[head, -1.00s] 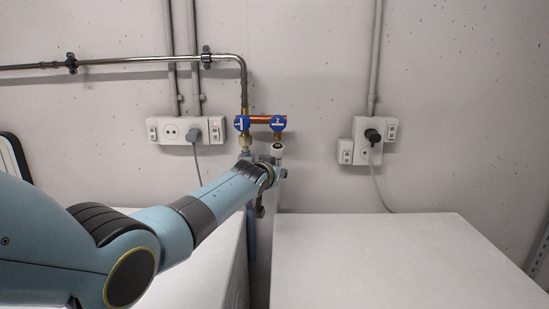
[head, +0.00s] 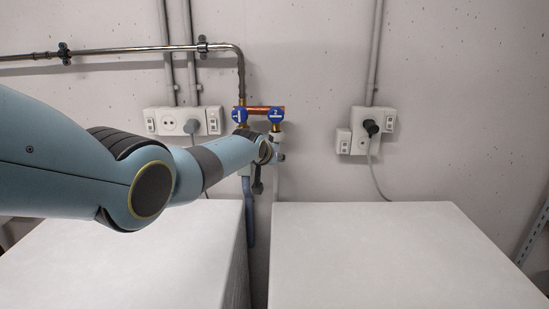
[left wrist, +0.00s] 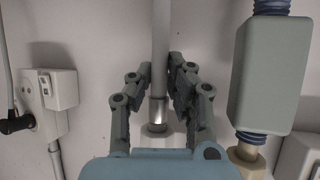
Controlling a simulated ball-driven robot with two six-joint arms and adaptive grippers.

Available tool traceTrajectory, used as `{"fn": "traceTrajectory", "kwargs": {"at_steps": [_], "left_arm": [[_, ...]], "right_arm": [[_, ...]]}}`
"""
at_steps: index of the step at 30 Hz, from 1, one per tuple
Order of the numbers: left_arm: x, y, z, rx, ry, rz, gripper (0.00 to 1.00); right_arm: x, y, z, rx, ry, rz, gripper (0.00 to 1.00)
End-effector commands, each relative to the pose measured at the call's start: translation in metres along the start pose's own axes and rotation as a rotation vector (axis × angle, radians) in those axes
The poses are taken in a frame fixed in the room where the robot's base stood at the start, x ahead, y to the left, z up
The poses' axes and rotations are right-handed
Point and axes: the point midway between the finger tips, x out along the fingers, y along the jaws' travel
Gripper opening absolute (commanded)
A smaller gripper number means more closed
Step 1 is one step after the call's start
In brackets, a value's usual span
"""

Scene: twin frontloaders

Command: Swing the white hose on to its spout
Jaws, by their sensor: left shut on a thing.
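The white hose (left wrist: 161,50) runs between the fingers of my left gripper (left wrist: 160,78) in the left wrist view, with a metal sleeve and white nut (left wrist: 154,138) at its end. My left gripper is shut on the hose. In the head view the wrist hides much of the gripper (head: 279,157). The white nut (head: 277,138) shows there just under the brass spout (head: 276,127) below the right blue valve handle (head: 276,115). It looks in line with the spout; I cannot tell whether they touch. My right gripper is out of view.
A grey-green box (left wrist: 275,75) on a blue hose (left wrist: 262,138) stands close beside the gripper. Two white machine tops (head: 400,255) have a narrow gap between them. Wall sockets (head: 366,130) with a black plug are at the right.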

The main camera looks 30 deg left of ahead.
Motion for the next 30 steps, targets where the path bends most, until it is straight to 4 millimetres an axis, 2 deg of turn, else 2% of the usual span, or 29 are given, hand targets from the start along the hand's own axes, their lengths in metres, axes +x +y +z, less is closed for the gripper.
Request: {"fn": "traceTrajectory", "kwargs": {"at_steps": [6, 7, 12, 23, 30], "left_arm": [[0.0, 0.001, -0.001, -0.004, 0.001, 0.001, 0.0], [0.0, 0.001, -0.001, -0.004, 0.001, 0.001, 0.16], [0.0, 0.001, -0.001, -0.002, 0.001, 0.001, 0.38], [-0.002, 0.0, -0.001, -0.001, 0.003, 0.0, 0.39], [-0.018, 0.0, 0.0, 0.001, 0.003, 0.0, 0.39]], "right_arm": [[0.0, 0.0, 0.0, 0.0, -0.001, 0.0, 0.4], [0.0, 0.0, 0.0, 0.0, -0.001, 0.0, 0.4], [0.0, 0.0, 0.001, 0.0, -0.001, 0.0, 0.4], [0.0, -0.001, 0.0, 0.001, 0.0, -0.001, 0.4], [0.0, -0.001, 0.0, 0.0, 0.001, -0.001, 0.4]]}}
